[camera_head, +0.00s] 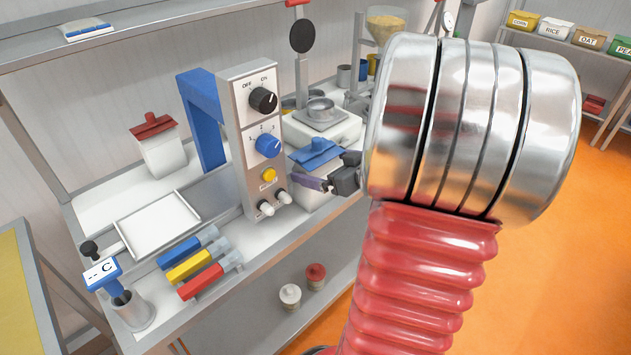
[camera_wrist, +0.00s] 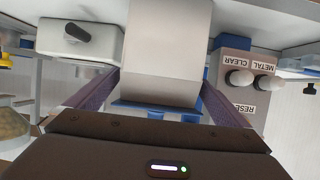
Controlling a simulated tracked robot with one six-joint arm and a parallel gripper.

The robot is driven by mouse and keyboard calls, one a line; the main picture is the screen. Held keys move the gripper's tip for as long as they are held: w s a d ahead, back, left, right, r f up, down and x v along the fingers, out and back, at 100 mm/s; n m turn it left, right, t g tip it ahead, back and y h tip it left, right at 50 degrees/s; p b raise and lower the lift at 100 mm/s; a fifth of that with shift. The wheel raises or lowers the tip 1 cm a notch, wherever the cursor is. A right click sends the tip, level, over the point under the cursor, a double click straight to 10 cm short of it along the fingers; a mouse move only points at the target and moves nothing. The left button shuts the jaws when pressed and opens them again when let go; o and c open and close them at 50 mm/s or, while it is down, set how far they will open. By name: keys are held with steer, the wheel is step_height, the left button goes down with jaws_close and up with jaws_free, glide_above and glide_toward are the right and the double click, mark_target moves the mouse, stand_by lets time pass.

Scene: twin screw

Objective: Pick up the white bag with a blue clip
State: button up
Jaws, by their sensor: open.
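The white bag (camera_head: 306,201) with a blue clip (camera_head: 315,153) on its top stands at the shelf's front, right of the control panel. My gripper (camera_head: 322,184) is beside it, with a dark finger across the bag's near side. In the wrist view, the pale bag (camera_wrist: 168,50) lies between the two spread fingers of my gripper (camera_wrist: 160,82), with part of the blue clip (camera_wrist: 155,109) below it. My gripper is open. I cannot tell whether the fingers touch the bag. My arm hides what lies right of the bag.
The grey control panel (camera_head: 256,135) with knobs stands close left of the bag. A scale with a metal pan (camera_head: 320,110) is behind it. Another white bag (camera_head: 163,155) with a red clip (camera_head: 152,126) stands farther left. A white tray (camera_head: 160,228) lies in front of that.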

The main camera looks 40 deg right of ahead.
mark_target(317, 139)
steer(key=shift+x, duration=1.05)
steer(key=c, duration=1.3)
steer(key=shift+c, duration=0.2)
steer(key=shift+r, duration=0.1)
step_height(317, 139, up, 10)
steer(key=shift+f, duration=0.1)
